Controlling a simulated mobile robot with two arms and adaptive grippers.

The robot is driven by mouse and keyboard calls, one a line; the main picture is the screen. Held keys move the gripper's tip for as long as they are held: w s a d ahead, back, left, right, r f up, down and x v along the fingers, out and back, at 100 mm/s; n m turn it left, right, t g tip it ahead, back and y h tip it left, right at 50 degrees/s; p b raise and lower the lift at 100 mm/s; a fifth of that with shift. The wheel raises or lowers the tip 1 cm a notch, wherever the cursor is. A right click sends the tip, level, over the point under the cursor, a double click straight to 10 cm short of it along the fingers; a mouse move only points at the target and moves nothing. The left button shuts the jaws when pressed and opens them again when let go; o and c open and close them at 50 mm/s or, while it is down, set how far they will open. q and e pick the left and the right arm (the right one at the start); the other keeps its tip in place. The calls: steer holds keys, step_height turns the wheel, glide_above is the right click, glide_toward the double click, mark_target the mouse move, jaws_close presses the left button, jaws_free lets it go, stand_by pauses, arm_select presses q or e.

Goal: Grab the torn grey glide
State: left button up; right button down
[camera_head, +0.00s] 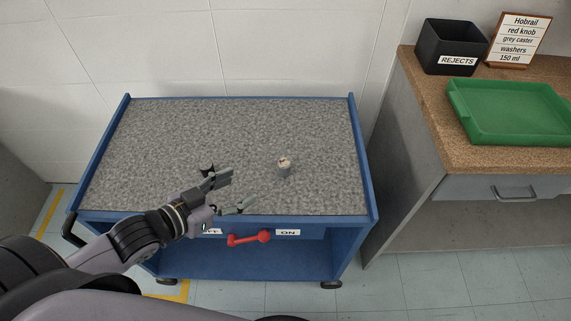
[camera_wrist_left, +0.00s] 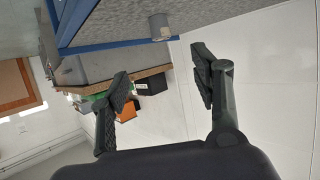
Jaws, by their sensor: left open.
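The grey glide (camera_head: 284,169) is a small upright grey cylinder with a pale top bearing a dark mark. It stands on the grey speckled top of the blue cart, right of centre. In the left wrist view the glide (camera_wrist_left: 160,27) shows beyond the fingers, near the top edge. My left gripper (camera_head: 238,190) is open and empty, over the front of the cart top. Its fingers point right, and the glide is apart from them, to the right and a little farther back. My right gripper is not in view.
The blue cart (camera_head: 363,165) has raised side rims and a red handle (camera_head: 249,238) in front. On the workbench (camera_head: 426,115) at right stand a black REJECTS bin (camera_head: 447,42), a green tray (camera_head: 455,100) and a sign (camera_head: 518,38). The cart top around the glide is clear.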

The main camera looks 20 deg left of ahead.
arm_select(q)
steer(key=x, duration=0.2)
steer(key=shift+w+d, duration=0.15)
steer(key=shift+w, duration=0.15)
glide_toward(280, 166)
steer(key=x, duration=0.3)
steer(key=shift+d, duration=0.1)
steer(key=shift+w+d+f, duration=0.1)
steer(key=shift+w+f, duration=0.05)
steer(key=shift+w, duration=0.15)
steer(key=shift+w+d+f, duration=0.1)
steer(key=shift+w+d, duration=0.1)
steer(key=shift+w, duration=0.1)
steer(key=x, duration=0.4)
steer(key=shift+w+d+f, duration=0.15)
steer(key=shift+w, duration=0.2)
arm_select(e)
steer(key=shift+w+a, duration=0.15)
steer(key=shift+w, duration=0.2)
arm_select(q)
steer(key=shift+c, duration=0.3)
steer(key=c, duration=1)
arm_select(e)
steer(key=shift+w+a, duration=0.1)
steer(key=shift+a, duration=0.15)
